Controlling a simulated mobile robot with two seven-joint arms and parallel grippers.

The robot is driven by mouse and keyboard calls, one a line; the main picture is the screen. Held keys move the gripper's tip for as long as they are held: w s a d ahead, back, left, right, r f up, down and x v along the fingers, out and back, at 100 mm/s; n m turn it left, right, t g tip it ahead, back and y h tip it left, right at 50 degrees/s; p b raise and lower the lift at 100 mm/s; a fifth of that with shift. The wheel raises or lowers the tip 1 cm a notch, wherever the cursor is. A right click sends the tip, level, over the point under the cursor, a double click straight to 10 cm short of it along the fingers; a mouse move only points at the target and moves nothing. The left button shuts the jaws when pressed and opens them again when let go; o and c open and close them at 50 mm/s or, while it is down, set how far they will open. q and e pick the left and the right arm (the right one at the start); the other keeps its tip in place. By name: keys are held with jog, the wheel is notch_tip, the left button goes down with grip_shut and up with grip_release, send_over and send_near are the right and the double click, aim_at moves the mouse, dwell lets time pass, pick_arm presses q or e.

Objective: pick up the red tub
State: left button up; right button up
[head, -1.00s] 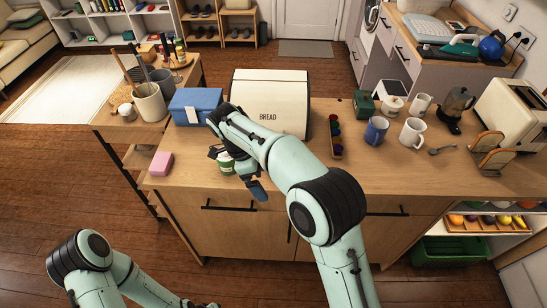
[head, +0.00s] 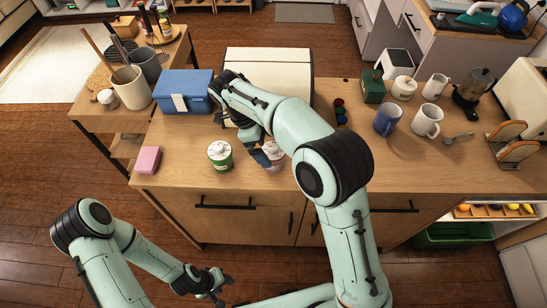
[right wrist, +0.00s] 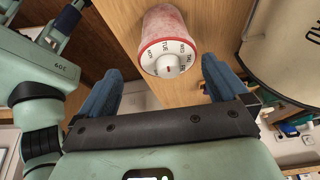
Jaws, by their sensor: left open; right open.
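The red tub (head: 273,154) stands on the wooden counter, partly hidden by my right arm in the head view. In the right wrist view the red tub (right wrist: 163,40) shows a white printed lid and a red rim, just beyond and between the blue fingertips. My right gripper (head: 262,150) is open and empty at the tub; its two fingers (right wrist: 162,82) are apart. My left gripper (head: 214,283) is open and empty, low in front of the counter.
A green tub (head: 220,156) stands just left of the red one. A pink block (head: 147,160), a blue box (head: 186,91) and a bread bin (head: 268,68) are around. Mugs (head: 427,120) stand at right. The counter's front strip is clear.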

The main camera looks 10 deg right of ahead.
aim_at(276, 155)
jog(key=shift+w+d+f, duration=0.15)
jog(key=shift+d+f, duration=0.1)
jog(key=shift+f, duration=0.3)
jog(key=shift+w+d+f, duration=0.1)
jog(key=shift+d+f, duration=0.1)
jog(key=shift+f, duration=0.35)
jog(key=x, duration=0.4)
jog(key=shift+d+f, duration=0.2)
jog(key=shift+f, duration=0.15)
jog(key=shift+r, duration=0.1)
jog(key=c, duration=1.2)
